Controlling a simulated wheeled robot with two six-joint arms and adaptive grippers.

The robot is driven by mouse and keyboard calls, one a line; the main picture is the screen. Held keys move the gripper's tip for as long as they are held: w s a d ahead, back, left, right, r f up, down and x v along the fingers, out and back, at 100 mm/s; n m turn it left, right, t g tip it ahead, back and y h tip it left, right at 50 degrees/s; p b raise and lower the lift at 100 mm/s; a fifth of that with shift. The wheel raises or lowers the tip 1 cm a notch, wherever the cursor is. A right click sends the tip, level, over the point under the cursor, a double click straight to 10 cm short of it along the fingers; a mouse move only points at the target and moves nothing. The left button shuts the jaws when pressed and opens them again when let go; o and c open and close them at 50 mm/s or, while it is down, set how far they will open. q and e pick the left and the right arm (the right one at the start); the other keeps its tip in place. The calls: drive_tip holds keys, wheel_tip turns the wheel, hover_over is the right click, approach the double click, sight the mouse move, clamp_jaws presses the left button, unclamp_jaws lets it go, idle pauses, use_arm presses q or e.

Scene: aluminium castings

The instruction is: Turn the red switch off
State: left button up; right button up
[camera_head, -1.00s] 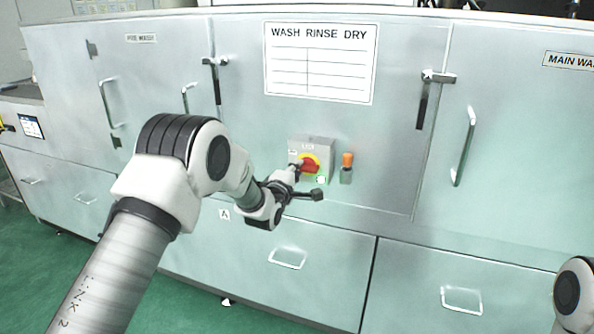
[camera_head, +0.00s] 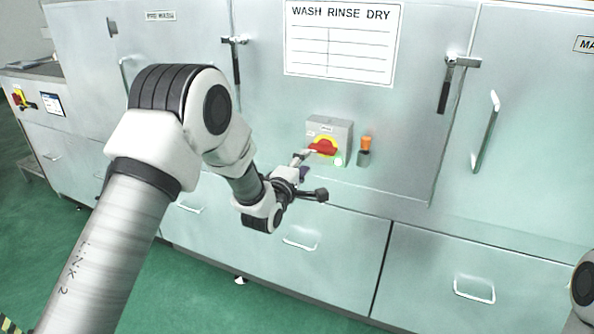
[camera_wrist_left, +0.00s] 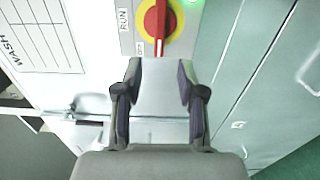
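The red switch (camera_head: 323,147) is a rotary knob on a yellow disc, on a small grey box (camera_head: 343,132) on the machine front. Its handle lies roughly level in the head view. In the left wrist view the red knob (camera_wrist_left: 154,20) is at the top, beside a RUN label (camera_wrist_left: 125,20), with its handle pointing down the picture. My left gripper (camera_head: 304,158) is just lower left of the knob; its fingers are apart and empty in the left wrist view (camera_wrist_left: 159,68). Contact with the knob cannot be told. My right gripper is out of view.
An orange-topped fitting (camera_head: 365,150) is right of the switch box. Latches and door handles (camera_head: 486,132) stick out from the machine. A WASH RINSE DRY sign (camera_head: 343,42) hangs above. Green floor (camera_head: 190,290) is open in front.

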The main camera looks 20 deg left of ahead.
use_arm(q)
drive_tip(key=s, duration=0.4)
drive_tip(key=shift+s+a, duration=0.1)
drive_tip(key=shift+s, duration=0.15)
drive_tip(key=s+f+m+g+p, duration=0.1)
drive_tip(key=s+f+g, duration=0.2)
drive_tip(key=s+f, duration=0.35)
drive_tip(key=s+d+f+g, duration=0.1)
drive_tip(key=s+f+g, duration=0.15)
drive_tip(key=f, duration=0.75)
drive_tip(key=s+f+m+g+p, duration=0.1)
drive_tip(key=s+f+g, duration=0.1)
drive_tip(key=s+f, duration=0.5)
drive_tip(key=s+f+m+g, duration=0.3)
drive_tip(key=s+m, duration=0.2)
drive_tip(key=s, duration=0.4)
drive_tip(key=s+f+m+g, duration=0.3)
drive_tip(key=s+m+g, duration=0.1)
drive_tip(key=s, duration=0.5)
drive_tip(key=s+f+m+g, duration=0.3)
drive_tip(key=s+m, duration=0.3)
drive_tip(key=s, duration=0.3)
drive_tip(key=shift+f+y+p, duration=0.3)
drive_tip(key=shift+f+p, duration=0.05)
drive_tip(key=shift+p, duration=0.05)
